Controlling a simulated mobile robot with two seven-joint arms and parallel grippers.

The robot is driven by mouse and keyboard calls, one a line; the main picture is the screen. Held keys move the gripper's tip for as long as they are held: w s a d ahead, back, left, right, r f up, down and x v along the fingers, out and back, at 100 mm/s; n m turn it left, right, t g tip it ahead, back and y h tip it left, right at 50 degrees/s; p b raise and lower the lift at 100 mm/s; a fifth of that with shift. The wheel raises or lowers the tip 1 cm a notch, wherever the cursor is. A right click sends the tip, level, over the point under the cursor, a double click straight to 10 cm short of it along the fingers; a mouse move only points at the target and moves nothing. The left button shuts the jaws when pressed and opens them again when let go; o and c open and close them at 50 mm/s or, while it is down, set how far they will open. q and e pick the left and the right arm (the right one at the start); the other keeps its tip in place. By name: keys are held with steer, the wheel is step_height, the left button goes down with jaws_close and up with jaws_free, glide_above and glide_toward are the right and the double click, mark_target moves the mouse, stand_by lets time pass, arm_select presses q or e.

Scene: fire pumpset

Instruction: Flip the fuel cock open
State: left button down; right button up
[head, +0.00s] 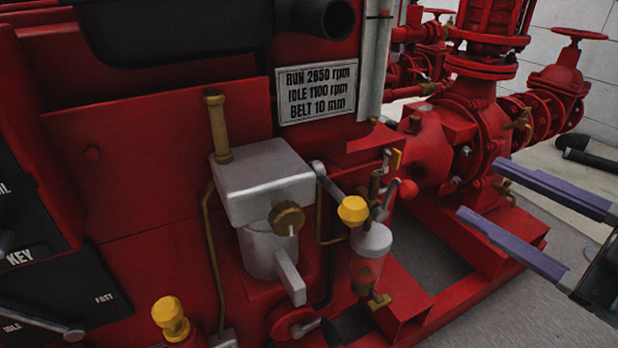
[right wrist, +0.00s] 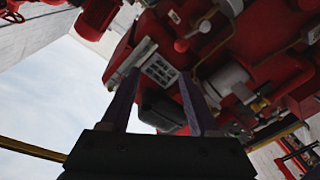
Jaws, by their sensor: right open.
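My right gripper (head: 478,190) comes in from the right edge of the head view with its two purple fingers apart and nothing between them. In the right wrist view its fingers (right wrist: 158,78) are also spread, with the red machine beyond them. The fuel fitting with a clear bowl (head: 368,270) hangs on the machine, left of the fingers and apart from them. Above the bowl are brass parts, a grey lever and a yellow knob (head: 353,210). I cannot tell for certain which part is the fuel cock or how it is turned. My left gripper is not in view.
A grey housing (head: 262,180) with a brass-coloured knob (head: 287,218) stands left of the fuel fitting. A sign plate (head: 316,92) is above. Red pump pipework (head: 470,130) fills the back right, near my right fingers. Grey floor (head: 480,325) shows at lower right.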

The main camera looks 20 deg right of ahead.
mark_target(416, 194)
steer(key=shift+n+y, duration=0.5)
steer(key=shift+y, duration=0.1)
steer(key=w+a+f+b, duration=0.1)
steer(key=w, duration=0.2)
steer(key=w+a+f+b, duration=0.1)
steer(key=w+b, duration=0.1)
steer(key=w, duration=0.1)
steer(key=w+a+f+b, duration=0.1)
steer(key=w+f, duration=0.1)
steer(key=w, duration=0.1)
steer(key=shift+w+a, duration=0.1)
steer(key=shift+a, duration=0.1)
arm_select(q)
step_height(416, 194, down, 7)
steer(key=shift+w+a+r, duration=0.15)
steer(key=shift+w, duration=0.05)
arm_select(e)
steer(key=shift+c, duration=0.3)
jaws_close()
